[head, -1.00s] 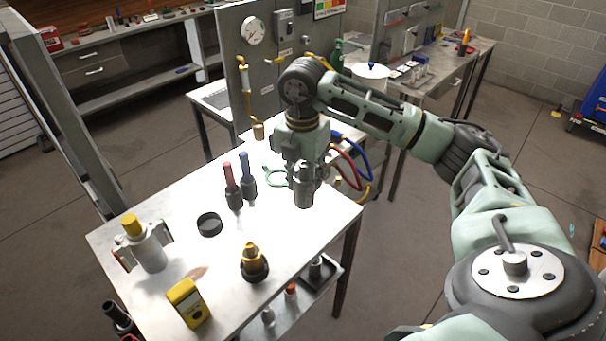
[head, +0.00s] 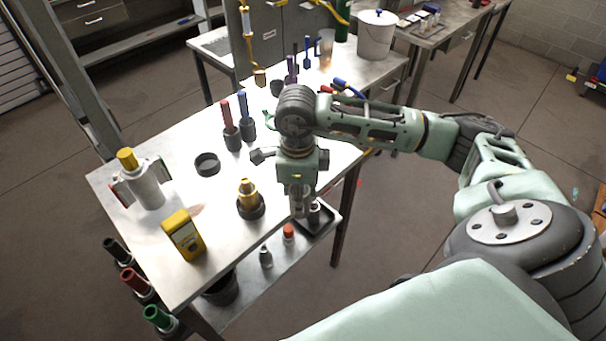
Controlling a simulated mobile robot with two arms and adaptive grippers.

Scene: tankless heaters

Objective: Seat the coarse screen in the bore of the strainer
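My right arm comes in from the right, and my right gripper (head: 298,205) points down at the right edge of the steel table (head: 225,240). Its fingers are small and grey here, and I cannot tell whether they hold anything. A brass-coloured fitting (head: 248,190) stands upright in a dark round base, left of the gripper. A pale canister with a yellow cap (head: 145,185) stands at the table's left. I cannot tell for sure which of these is the strainer, and I cannot make out the coarse screen. My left gripper is out of view.
A black ring (head: 207,164), a yellow meter (head: 183,235) and red- and blue-handled tools (head: 231,125) stand on the table. The lower shelf holds a dark tray (head: 318,220) and small bottles (head: 265,256). Coloured-top tubes (head: 160,320) stand at lower left. The table's front middle is clear.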

